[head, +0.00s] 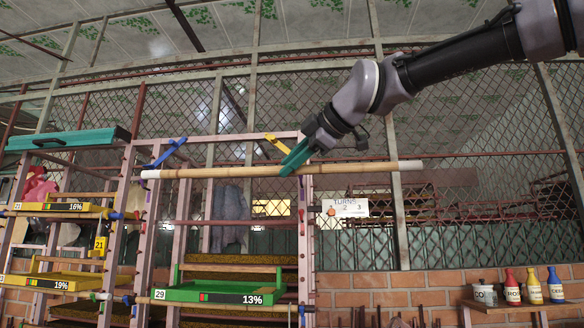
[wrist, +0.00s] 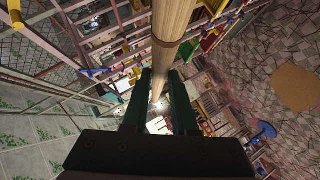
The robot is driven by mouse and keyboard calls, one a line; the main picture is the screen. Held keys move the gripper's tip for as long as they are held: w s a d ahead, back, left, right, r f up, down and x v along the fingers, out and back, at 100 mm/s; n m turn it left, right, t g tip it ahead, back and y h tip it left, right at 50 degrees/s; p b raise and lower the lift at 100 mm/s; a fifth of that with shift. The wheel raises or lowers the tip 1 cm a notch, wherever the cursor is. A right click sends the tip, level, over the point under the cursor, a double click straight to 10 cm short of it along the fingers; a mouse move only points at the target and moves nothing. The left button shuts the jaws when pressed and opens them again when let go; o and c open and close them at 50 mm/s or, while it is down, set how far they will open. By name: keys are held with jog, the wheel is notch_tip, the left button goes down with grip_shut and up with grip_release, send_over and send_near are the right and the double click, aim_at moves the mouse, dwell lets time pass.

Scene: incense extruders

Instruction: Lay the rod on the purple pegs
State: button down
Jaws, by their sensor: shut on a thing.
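The rod (head: 225,172) is long, pale and wooden with white ends, and lies nearly level high in front of the rack in the head view. My gripper (head: 292,164) has green fingers and is shut on the rod near its middle. In the wrist view the rod (wrist: 172,35) runs up from between the fingers (wrist: 164,90). A blue bracket (head: 165,154) stands just above the rod's left part, and a yellow bracket (head: 275,143) is near my fingers. Whether the rod touches either one I cannot tell. I cannot make out purple pegs clearly in either view.
A pinkish rack frame (head: 308,240) stands behind the rod. It holds a green tray (head: 225,293) marked 13%. Yellow trays (head: 50,283) and a teal lid (head: 70,140) are at the left. A side table (head: 530,304) with several bottles stands at the lower right.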

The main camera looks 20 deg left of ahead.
jog(key=s+d, duration=0.1)
jog(key=s, duration=0.6)
jog(key=shift+s+d, duration=0.3)
jog(key=shift+d, duration=0.05)
